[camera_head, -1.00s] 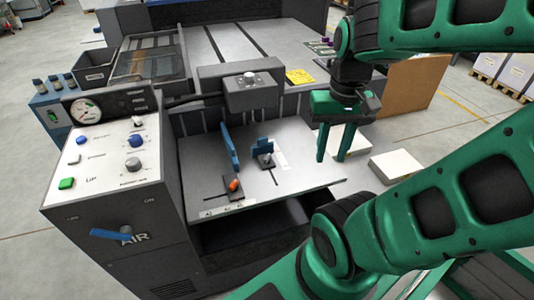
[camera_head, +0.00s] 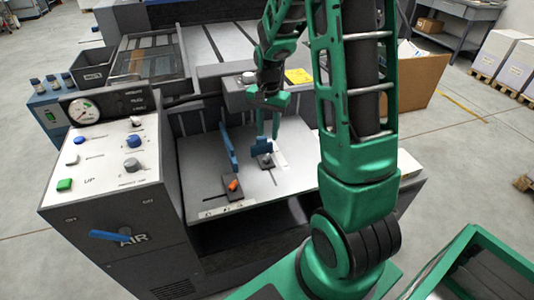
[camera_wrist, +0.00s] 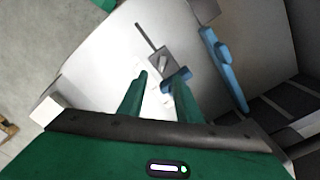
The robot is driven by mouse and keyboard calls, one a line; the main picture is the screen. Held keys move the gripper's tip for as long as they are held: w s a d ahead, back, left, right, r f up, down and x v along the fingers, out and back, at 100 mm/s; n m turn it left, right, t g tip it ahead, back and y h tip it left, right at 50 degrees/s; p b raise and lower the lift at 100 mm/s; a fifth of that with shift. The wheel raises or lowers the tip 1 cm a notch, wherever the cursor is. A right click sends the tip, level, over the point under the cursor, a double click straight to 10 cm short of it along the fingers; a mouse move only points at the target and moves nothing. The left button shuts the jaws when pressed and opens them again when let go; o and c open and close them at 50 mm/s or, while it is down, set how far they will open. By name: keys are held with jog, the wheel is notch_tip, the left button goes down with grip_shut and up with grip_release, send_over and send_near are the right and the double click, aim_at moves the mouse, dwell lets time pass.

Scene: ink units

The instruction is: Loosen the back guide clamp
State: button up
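A small blue guide (camera_head: 263,146) stands on the white feed table (camera_head: 285,175), with a dark clamp block and a pale grey knob (camera_head: 267,158) at its near foot. In the wrist view the block (camera_wrist: 160,60) sits by a slot, just beyond the small blue guide (camera_wrist: 177,79). My gripper (camera_head: 268,135) is above and behind this guide, fingers pointing down. In the wrist view its fingers (camera_wrist: 158,82) are apart with nothing between them. The right finger overlaps the blue guide; whether they touch I cannot tell.
A longer blue guide (camera_head: 228,147) stands to the left, with a dark clamp block and orange lever (camera_head: 233,185) in front. A grey head unit (camera_head: 240,92) hangs close behind my gripper. The control panel (camera_head: 105,150) is at the left.

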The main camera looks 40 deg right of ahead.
aim_at(267, 157)
jog(key=f, duration=1.1)
jog(key=shift+w+f, duration=0.2)
jog(key=shift+w, duration=0.1)
jog(key=shift+c, duration=0.7)
